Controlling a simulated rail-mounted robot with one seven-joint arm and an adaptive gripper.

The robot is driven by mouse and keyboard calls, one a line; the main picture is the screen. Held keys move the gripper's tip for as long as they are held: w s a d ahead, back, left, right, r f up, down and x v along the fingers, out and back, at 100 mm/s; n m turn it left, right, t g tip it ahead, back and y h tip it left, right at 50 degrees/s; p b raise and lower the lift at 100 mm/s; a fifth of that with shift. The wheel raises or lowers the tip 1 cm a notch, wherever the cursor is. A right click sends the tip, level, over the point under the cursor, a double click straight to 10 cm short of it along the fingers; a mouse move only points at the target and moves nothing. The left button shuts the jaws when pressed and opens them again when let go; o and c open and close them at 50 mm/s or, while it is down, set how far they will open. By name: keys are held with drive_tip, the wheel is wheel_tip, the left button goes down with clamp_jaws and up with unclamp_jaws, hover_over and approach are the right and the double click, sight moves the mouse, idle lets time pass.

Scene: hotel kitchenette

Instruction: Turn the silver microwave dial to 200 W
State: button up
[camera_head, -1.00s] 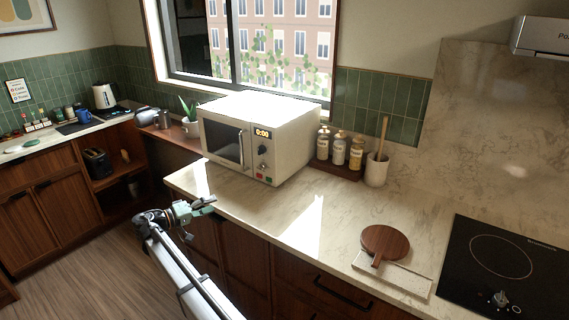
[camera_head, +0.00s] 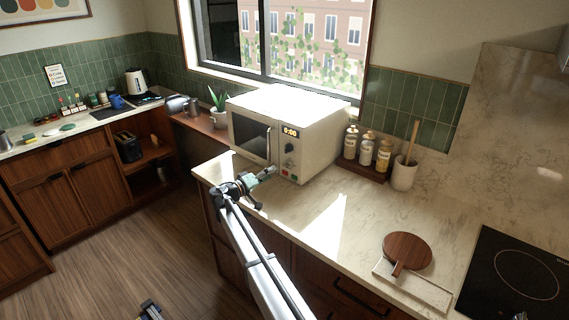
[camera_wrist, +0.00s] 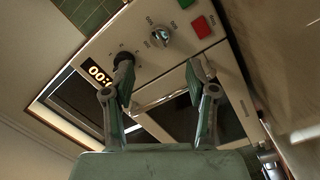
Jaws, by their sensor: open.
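The white microwave (camera_head: 318,125) stands on the marble counter, its front facing left. In the wrist view its control panel is tilted. The silver dial (camera_wrist: 160,36) has small printed numbers around it, too blurred to read fully. A black dial (camera_wrist: 123,60) sits to its lower left, by the lit display (camera_wrist: 98,76). My gripper (camera_wrist: 162,76) is open and empty in front of the panel. Its left finger overlaps the black dial in the picture; the silver dial shows above the gap between the fingers. In the head view my gripper (camera_head: 270,172) is just in front of the microwave's lower front.
Green (camera_wrist: 185,3) and red (camera_wrist: 201,27) buttons sit beside the silver dial. Several bottles on a wooden tray (camera_head: 361,173) and a utensil crock (camera_head: 403,175) stand right of the microwave. A round wooden board (camera_head: 408,250) lies farther right. The counter's middle is clear.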

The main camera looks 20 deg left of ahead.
sight(285, 166)
drive_tip(key=p+x, duration=0.3)
drive_tip(key=x, duration=0.5)
drive_tip(key=shift+w+d, duration=0.1)
drive_tip(key=shift+w, duration=0.05)
drive_tip(key=shift+c, duration=0.4)
clamp_jaws()
